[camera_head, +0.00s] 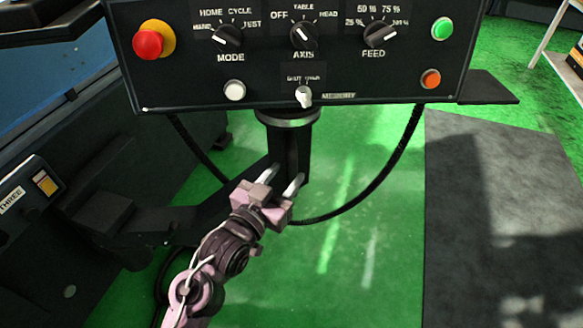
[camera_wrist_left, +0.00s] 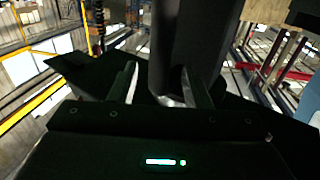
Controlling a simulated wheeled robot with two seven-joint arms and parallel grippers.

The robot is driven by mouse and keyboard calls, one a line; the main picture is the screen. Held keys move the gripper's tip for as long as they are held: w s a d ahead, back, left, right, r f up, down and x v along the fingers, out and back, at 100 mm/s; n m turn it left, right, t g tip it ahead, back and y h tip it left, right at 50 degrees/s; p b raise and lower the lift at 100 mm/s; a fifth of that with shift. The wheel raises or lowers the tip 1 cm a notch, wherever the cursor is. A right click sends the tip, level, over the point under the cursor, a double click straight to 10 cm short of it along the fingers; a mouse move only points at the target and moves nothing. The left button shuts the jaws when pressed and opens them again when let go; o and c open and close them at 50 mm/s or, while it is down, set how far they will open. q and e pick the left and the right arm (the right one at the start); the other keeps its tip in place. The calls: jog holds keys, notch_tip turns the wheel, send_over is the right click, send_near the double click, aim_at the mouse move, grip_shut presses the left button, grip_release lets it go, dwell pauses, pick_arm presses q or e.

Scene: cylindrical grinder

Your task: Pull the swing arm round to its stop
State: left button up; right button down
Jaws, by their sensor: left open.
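The black swing arm (camera_head: 215,203) runs from the machine at the left towards the upright black post (camera_head: 290,140) under the control panel (camera_head: 290,75). My left gripper (camera_head: 283,178) is at the lower part of this post, fingers apart and pointing up at it. In the left wrist view the dark post (camera_wrist_left: 192,40) rises just beyond the open fingers (camera_wrist_left: 163,85), nearer the right finger. I cannot tell whether a finger touches it. The gripper hides the joint between post and arm. My right gripper is not in view.
The panel carries a red stop button (camera_head: 148,44), knobs and lit buttons. A black cable (camera_head: 385,175) loops below it on the right. A dark machine body with a small labelled box (camera_head: 30,195) is at the left. Green floor (camera_head: 350,240) and a grey mat (camera_head: 500,220) lie below right.

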aim_at(289, 172)
pick_arm(q)
jog(key=shift+x, duration=1.85)
grip_shut()
